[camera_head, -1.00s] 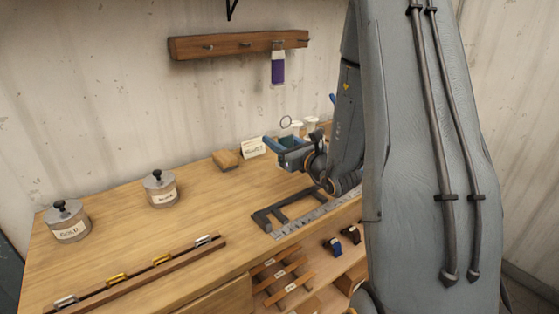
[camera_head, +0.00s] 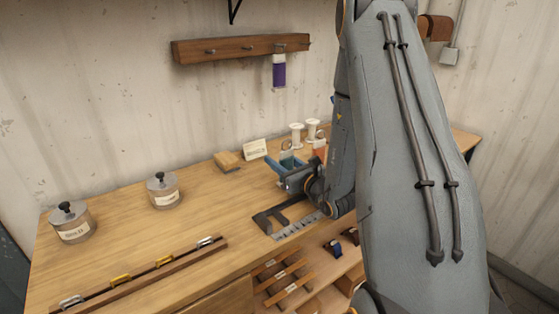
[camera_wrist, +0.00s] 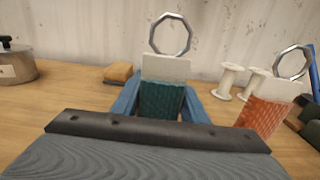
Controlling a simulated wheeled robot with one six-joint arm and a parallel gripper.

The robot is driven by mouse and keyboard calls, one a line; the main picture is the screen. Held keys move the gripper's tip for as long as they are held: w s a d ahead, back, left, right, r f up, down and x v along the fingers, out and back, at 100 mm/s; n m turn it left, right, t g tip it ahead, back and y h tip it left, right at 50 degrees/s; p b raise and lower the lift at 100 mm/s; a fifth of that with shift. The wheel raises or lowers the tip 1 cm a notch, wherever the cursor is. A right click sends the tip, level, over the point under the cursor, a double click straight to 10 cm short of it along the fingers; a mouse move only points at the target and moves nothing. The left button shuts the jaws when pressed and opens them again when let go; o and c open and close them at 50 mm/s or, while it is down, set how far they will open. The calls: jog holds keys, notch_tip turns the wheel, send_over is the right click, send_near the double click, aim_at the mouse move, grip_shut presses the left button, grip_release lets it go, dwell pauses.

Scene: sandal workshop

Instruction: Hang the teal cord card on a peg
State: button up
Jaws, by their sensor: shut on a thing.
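The teal cord card (camera_wrist: 162,98) has a white top and a metal ring above it. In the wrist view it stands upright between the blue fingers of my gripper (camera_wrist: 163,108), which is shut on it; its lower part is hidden. In the head view my gripper (camera_head: 290,168) is low over the back of the bench, and the card is small and partly hidden there. The wooden peg rail (camera_head: 228,50) is on the wall, above and left of my gripper. A purple cord card (camera_head: 279,74) hangs at its right end; the pegs to the left look bare.
An orange cord card (camera_wrist: 268,115) with a ring stands right of the teal one. White spools (camera_wrist: 228,80) stand behind. A wooden block (camera_head: 228,161), a label card (camera_head: 255,149) and two lidded jars (camera_head: 163,190) are left. A dark frame (camera_head: 270,220) lies in front.

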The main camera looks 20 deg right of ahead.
aim_at(290, 167)
jog(key=shift+f, duration=0.15)
jog(key=o, duration=1.1)
jog(key=shift+s+r, duration=0.1)
jog(key=shift+r, duration=0.1)
jog(key=s+b, duration=0.1)
jog(key=s, duration=0.2)
jog(key=s+d, duration=0.1)
jog(key=s, duration=0.3)
jog(key=s+d+b, duration=0.1)
jog(key=s, duration=0.2)
jog(key=shift+s+d+b, duration=0.15)
jog(key=shift+s+b, duration=0.05)
jog(key=shift+b, duration=0.1)
jog(key=shift+s, duration=0.6)
